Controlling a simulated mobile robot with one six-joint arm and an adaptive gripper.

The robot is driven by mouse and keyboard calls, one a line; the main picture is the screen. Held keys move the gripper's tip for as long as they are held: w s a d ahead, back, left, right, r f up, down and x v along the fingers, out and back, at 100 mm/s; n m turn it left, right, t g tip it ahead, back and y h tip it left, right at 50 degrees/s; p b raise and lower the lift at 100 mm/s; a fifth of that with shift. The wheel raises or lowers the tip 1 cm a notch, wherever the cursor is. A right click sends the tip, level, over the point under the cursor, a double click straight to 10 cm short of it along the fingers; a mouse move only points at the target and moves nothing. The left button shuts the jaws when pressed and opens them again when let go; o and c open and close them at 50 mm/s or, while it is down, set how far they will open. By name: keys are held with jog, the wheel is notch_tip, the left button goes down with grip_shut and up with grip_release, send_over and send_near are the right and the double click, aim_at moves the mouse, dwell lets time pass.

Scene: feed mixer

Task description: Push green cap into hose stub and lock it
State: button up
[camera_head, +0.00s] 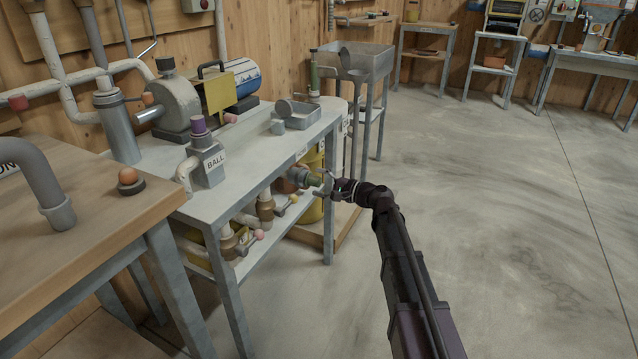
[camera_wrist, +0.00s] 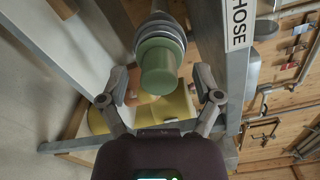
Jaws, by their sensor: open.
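The green cap (camera_wrist: 157,72) sits at the end of the grey ringed hose stub (camera_wrist: 158,32), in line with it, in the wrist view. How deep the cap sits and whether it is locked I cannot tell. In the head view the green cap (camera_head: 314,180) and hose stub (camera_head: 297,173) project from the front right end of the metal bench. My gripper (camera_wrist: 159,88) is open and empty, its fingers on either side of the cap with gaps visible. In the head view my gripper (camera_head: 329,186) is right beside the cap, partly overlapping it.
A HOSE label (camera_wrist: 239,22) is on the bench frame beside the stub. The metal bench (camera_head: 262,146) carries a pump and a BALL valve (camera_head: 208,163). Valves with pipes and a yellow container (camera_head: 311,208) are below. The concrete floor (camera_head: 500,200) to the right is clear.

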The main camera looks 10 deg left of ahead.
jog(key=shift+d, duration=0.15)
jog(key=v, duration=1.1)
jog(key=shift+s+d, duration=0.15)
jog(key=shift+d, duration=0.2)
jog(key=shift+s, duration=0.1)
dwell(0.3)
jog(key=s+d+f+n+g+h+p, duration=0.2)
jog(key=s+f+n+h, duration=0.15)
jog(key=s+f, duration=0.2)
jog(key=s+d+f+n+g+h+p, duration=0.25)
jog(key=s+f+h, duration=0.2)
jog(key=s, duration=0.25)
jog(key=s+d+n+g+h+p, duration=0.2)
jog(key=s+d+h+p, duration=0.2)
jog(key=s+d+h, duration=0.6)
notch_tip(320, 180, up, 37)
jog(key=y+p, duration=0.1)
jog(key=p, duration=3.6)
jog(key=shift+s+d+r, duration=0.2)
jog(key=shift+d, duration=0.25)
